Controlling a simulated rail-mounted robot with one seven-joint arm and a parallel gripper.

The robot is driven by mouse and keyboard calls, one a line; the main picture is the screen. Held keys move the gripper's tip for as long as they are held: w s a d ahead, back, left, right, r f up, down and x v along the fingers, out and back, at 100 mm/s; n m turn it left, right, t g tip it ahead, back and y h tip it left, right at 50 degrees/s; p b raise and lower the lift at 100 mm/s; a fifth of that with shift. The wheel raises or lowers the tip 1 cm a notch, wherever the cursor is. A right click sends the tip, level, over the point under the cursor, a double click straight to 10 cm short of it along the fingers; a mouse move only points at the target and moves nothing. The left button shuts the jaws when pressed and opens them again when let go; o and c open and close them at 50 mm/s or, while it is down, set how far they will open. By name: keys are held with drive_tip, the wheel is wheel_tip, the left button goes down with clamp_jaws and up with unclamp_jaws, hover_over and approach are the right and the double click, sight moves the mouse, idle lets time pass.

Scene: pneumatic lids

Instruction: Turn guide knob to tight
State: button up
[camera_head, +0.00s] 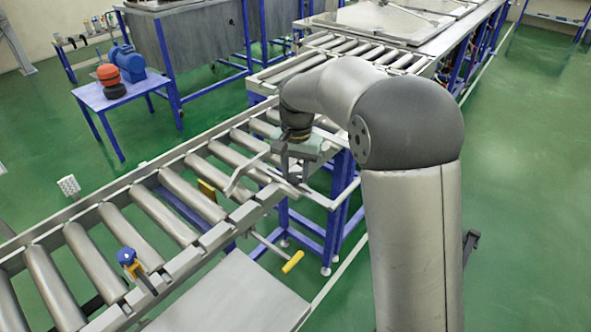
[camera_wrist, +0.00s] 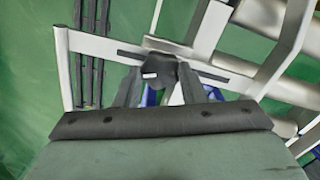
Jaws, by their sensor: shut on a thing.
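The guide knob is a dark, lobed knob with a small white mark (camera_wrist: 160,70), seen in the wrist view between my gripper's two fingers. My gripper (camera_wrist: 159,84) is shut on this knob. In the head view my gripper (camera_head: 291,172) reaches down at the conveyor's right edge, by the bent metal guide bar (camera_head: 240,176). The knob cannot be made out there, as my gripper covers that spot. I cannot tell from these frames how tight it is.
The roller conveyor (camera_head: 204,264) runs from lower left to the back. A blue table (camera_head: 122,92) holds an orange-topped item and a blue machine. Green floor is clear at right.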

sight(297, 174)
drive_tip(key=shift+r+m, duration=0.1)
drive_tip(key=shift+m, duration=1.1)
drive_tip(key=o, duration=1)
drive_tip(key=r, duration=1.7)
drive_tip(key=shift+w+d+r, duration=0.15)
drive_tip(key=shift+w+d, duration=0.05)
drive_tip(key=shift+w, duration=0.05)
